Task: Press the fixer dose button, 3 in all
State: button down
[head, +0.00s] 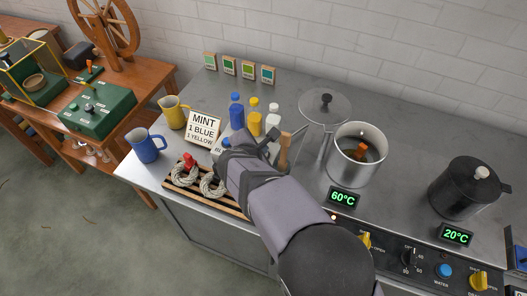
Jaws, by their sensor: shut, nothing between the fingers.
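I cannot pick out a button marked as fixer. A blue round button (444,271) marked WATER sits on the front control panel at the lower right. Blue (236,112), yellow (254,124) and white (273,117) bottles stand at the middle of the steel counter. My gripper (258,137) is shut and empty, just in front of these bottles. My arm reaches up from the bottom and hides part of the counter. A sign (202,128) reads MINT, 1 BLUE, 1 YELLOW; a second label behind my gripper is mostly hidden.
An open steel pot (357,167) stands right of my gripper, by a 60°C display (343,197). A black lidded pot (467,190) is farther right. A wooden rack (238,213) with pale skeins (185,175) lies left of my arm. Blue (146,147) and yellow (172,112) jugs stand left.

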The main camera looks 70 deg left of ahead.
jog(key=shift+f+b, duration=0.35)
jog(key=shift+f, duration=0.1)
jog(key=shift+r, duration=0.1)
dwell(0.5)
jog(key=shift+r+p, duration=0.75)
jog(key=shift+r, duration=0.15)
jog(key=shift+r+p, duration=2)
jog(key=shift+r, duration=0.55)
